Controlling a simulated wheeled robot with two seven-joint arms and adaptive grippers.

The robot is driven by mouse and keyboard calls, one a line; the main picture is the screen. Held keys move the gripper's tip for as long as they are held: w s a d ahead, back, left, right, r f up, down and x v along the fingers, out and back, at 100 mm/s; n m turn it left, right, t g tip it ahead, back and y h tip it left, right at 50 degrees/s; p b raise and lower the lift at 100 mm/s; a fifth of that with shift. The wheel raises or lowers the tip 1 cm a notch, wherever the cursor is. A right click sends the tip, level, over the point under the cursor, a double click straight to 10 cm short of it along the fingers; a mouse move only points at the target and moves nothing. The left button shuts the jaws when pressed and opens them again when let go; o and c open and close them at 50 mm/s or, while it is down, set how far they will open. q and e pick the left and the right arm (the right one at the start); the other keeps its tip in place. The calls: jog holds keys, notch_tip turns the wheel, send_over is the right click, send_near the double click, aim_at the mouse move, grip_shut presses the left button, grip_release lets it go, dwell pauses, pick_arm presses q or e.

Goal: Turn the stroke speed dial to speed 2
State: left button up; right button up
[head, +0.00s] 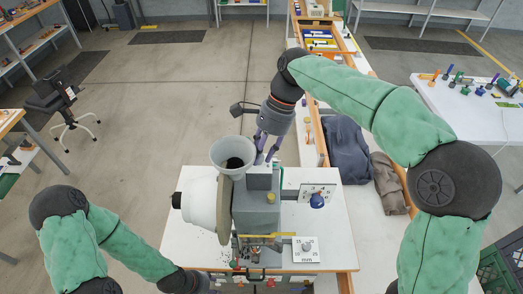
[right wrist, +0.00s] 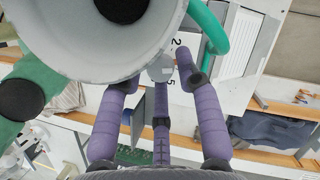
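The eyelet press (head: 262,212) stands on a white bench top, with a pale funnel (head: 232,155) on top. To its right is a plate with markings and a blue knob (head: 317,200). Nearer the front is a plate with a round grey dial (head: 306,246). In the right wrist view, a grey rounded part (right wrist: 160,69) shows beyond the fingers, near figures that look like 2 and 5. I cannot tell whether they touch it. My left gripper (head: 205,284) is at the bottom edge, its fingers unclear.
The funnel rim (right wrist: 120,25) fills the upper left of the right wrist view, close to the fingers. A green loop (right wrist: 216,35) curves at upper right. Dark clothing (head: 347,150) lies right of the press. A white table (head: 460,110) with small parts stands at far right.

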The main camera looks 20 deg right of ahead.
jog(key=shift+c, duration=0.3)
grip_shut()
jog(key=shift+r, duration=0.1)
jog(key=shift+w+r+n+p, duration=0.1)
jog(key=shift+n+p, duration=0.5)
jog(key=shift+p, duration=0.35)
jog(key=n+g+p, duration=0.1)
jog(key=n+p, duration=0.1)
jog(key=n+h+p, duration=0.1)
jog(key=n+p, duration=0.1)
jog(key=shift+w+a+r+g, duration=0.1)
jog(key=shift+w+g, duration=0.05)
jog(key=shift+g, duration=0.25)
jog(key=n+h+p, duration=0.1)
jog(key=n+p, duration=0.1)
jog(key=shift+n, duration=0.4)
jog(key=shift+w+a+n+g+h+p, duration=0.1)
jog(key=shift+n+g+h+p, duration=0.45)
jog(key=shift+n, duration=0.65)
